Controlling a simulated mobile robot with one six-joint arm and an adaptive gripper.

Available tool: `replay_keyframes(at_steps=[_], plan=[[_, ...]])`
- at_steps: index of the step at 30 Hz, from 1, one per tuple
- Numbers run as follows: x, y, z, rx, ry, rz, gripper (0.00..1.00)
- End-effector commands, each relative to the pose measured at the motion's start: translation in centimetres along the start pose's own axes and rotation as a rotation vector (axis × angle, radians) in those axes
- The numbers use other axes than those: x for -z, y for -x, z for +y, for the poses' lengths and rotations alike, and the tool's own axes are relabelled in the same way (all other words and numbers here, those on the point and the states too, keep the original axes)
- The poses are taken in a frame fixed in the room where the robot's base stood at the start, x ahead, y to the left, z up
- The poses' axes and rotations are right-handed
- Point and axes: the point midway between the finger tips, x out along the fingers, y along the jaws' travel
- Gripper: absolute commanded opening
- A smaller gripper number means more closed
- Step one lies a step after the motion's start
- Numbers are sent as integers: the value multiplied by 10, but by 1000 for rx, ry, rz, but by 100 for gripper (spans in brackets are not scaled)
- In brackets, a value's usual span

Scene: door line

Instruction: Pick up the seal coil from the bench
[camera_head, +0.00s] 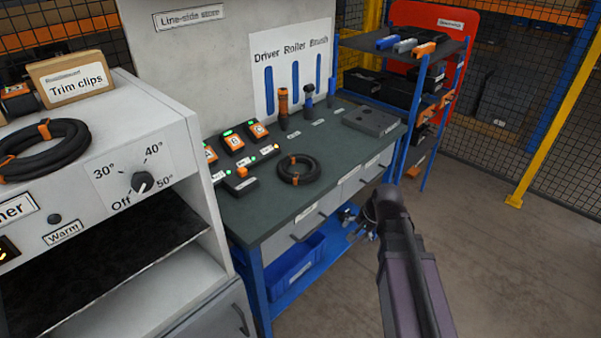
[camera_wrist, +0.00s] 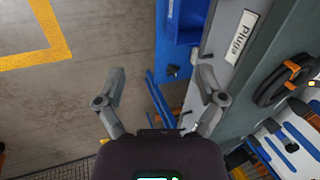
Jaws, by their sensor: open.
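The seal coil (camera_head: 299,179), a black ring with an orange tie, lies flat on the dark bench top (camera_head: 255,207), near its front edge. It also shows at the right edge of the wrist view (camera_wrist: 268,94), partly cut off. My gripper (camera_wrist: 161,80) is open and empty, its two fingers spread apart, with floor and the bench's lower part beyond them. In the head view my arm hangs in front of the bench, to the right of the coil and apart from it.
A second black coil (camera_head: 70,149) lies on the warmer cabinet (camera_head: 105,120) at left, beside a Trim clips box (camera_head: 75,82). Orange-and-black units (camera_head: 232,142), upright tools (camera_head: 283,104) and a grey block (camera_head: 370,121) stand on the bench. Open floor lies at right.

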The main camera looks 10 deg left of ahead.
Motion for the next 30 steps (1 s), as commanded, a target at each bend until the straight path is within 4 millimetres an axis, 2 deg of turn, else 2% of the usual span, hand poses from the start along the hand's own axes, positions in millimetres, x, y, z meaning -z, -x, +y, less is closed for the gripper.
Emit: replay_keyframes(at_steps=[1, 6, 18, 24, 30], plan=[[8, -10, -14, 48, -76, -2, 89], [23, -23, -59, 217, -370, -35, 89], [62, -36, -158, 559, -1090, -294, 89], [79, -35, -192, 658, -1383, -467, 89], [87, -33, -207, 697, -1532, -567, 89]])
